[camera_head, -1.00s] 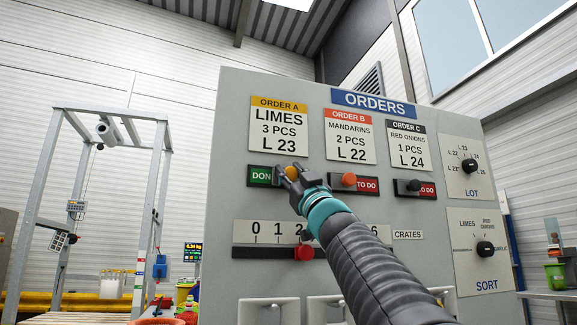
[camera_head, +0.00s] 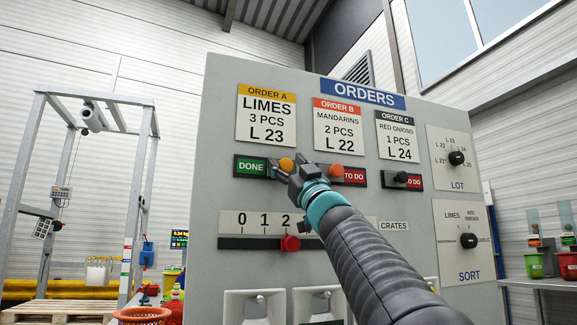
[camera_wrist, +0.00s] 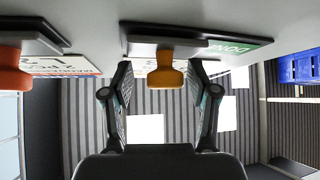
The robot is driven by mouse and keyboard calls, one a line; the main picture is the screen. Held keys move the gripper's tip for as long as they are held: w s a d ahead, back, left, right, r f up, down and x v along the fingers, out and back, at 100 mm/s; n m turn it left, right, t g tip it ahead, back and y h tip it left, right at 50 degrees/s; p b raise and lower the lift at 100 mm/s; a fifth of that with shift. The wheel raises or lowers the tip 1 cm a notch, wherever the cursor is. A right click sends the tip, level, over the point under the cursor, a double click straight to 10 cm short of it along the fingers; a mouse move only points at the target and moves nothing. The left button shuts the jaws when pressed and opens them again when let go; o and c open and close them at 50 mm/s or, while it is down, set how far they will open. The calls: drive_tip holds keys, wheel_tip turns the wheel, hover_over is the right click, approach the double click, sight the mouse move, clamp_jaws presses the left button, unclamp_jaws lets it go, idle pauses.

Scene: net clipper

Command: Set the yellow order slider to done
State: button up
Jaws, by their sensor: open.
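The yellow slider knob (camera_head: 286,164) is under the Order A card, with the green DONE label (camera_head: 250,167) fully showing to its left. My gripper (camera_head: 284,170) is at this knob. The wrist view, which is upside down, shows the knob (camera_wrist: 166,74) between the two open fingers (camera_wrist: 162,95), with visible gaps on both sides. The right end of the yellow slider's track is hidden behind my gripper.
The orange slider knob (camera_head: 337,171) is close to the right of my gripper, with a red TO DO label beside it. A black knob (camera_head: 401,177) is farther right. Below is the crates slider with a red knob (camera_head: 290,243). Dials are at the panel's right.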

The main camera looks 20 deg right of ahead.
drive_tip(key=shift+f, duration=0.1)
drive_tip(key=v, duration=1.2)
idle(0.4)
